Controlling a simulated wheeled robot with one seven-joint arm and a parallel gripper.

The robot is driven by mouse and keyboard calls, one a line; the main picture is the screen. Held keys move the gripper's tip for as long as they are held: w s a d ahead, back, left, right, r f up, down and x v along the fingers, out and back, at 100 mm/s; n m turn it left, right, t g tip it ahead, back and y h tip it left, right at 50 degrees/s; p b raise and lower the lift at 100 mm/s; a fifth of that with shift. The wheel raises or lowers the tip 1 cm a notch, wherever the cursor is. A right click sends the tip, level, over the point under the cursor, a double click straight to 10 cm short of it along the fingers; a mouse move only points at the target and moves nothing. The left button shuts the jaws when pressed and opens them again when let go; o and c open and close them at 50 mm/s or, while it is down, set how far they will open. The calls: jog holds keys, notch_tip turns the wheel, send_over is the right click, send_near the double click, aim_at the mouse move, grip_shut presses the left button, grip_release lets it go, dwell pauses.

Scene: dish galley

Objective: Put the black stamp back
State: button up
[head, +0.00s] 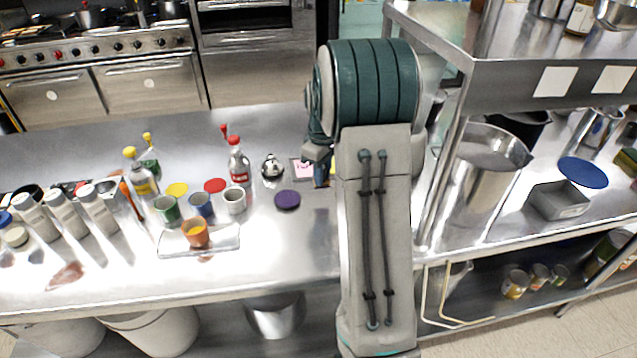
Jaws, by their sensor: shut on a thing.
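My gripper (318,165) is low over the steel counter (150,280), just left of my arm's big grey link. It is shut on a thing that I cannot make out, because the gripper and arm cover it. A blue and orange bit shows at the gripper, too small to name. A pink and white card or pad (301,169) lies on the counter just left of the gripper. I cannot pick out a black stamp clearly anywhere; the area behind my arm is hidden.
Left of the gripper stand a silver bell (272,167), a purple disc (287,200), a red-capped bottle (238,165) and several cups. An orange cup (195,233) stands on a tray (170,249). Right of my arm, a shelf post (444,170) and a large steel pot (480,170) limit room.

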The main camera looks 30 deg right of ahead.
jog(key=shift+w+a+f, duration=0.35)
jog(key=shift+w+f, duration=0.1)
jog(key=shift+w, duration=0.05)
jog(key=shift+f+p, duration=0.3)
jog(key=shift+f, duration=1.6)
jog(key=shift+f, duration=0.2)
jog(key=o, duration=0.8)
jog(key=shift+r, duration=0.15)
